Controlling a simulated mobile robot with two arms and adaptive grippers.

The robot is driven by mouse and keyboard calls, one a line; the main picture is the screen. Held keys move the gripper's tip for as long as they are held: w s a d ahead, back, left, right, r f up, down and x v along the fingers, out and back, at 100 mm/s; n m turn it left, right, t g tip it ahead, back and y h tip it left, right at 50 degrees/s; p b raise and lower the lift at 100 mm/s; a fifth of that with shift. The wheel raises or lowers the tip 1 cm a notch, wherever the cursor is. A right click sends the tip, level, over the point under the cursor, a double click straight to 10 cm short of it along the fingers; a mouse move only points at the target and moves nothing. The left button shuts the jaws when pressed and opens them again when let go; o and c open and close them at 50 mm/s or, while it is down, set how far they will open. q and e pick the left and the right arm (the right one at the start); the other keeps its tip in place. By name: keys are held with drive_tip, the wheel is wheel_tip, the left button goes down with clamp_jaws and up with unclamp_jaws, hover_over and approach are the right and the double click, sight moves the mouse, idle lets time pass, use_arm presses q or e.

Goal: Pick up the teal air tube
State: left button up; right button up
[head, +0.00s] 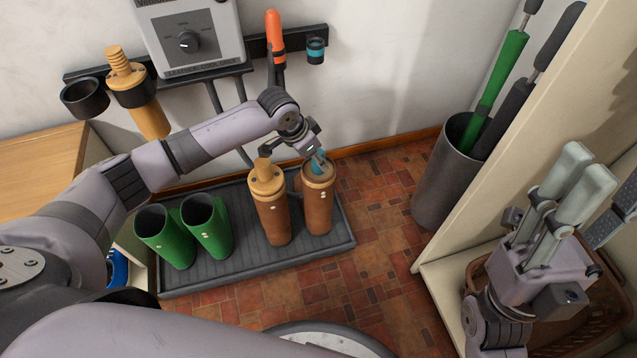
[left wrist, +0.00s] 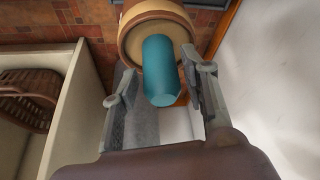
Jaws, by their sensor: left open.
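The teal air tube (head: 319,163) sticks up from the tan top of the right-hand brown boot (head: 318,205). In the left wrist view the teal tube (left wrist: 161,72) juts out from the round tan top (left wrist: 133,35) toward the camera. My left gripper (head: 303,152) is at the tube; its two fingers (left wrist: 163,92) are open, one on each side, with visible gaps to the tube. The tube's lower part is hidden inside the boot top. My right gripper (head: 584,170) is at the right of the head view, its pale fingers apart and nothing seen between them.
A brown boot with a tan plug (head: 267,180) stands close left, and two green boots (head: 185,232) share the dark tray (head: 255,265). A wall rail holds an orange item (head: 275,35) and a teal-ringed holder (head: 316,50). A grey bin (head: 447,175) stands right; floor between is clear.

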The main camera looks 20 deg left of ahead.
use_arm(q)
drive_tip(key=b+x, duration=0.1)
drive_tip(key=x, duration=0.1)
drive_tip(key=shift+w+f, duration=0.1)
drive_tip(key=shift+f, duration=0.1)
drive_tip(key=shift+c, duration=0.2)
clamp_jaws()
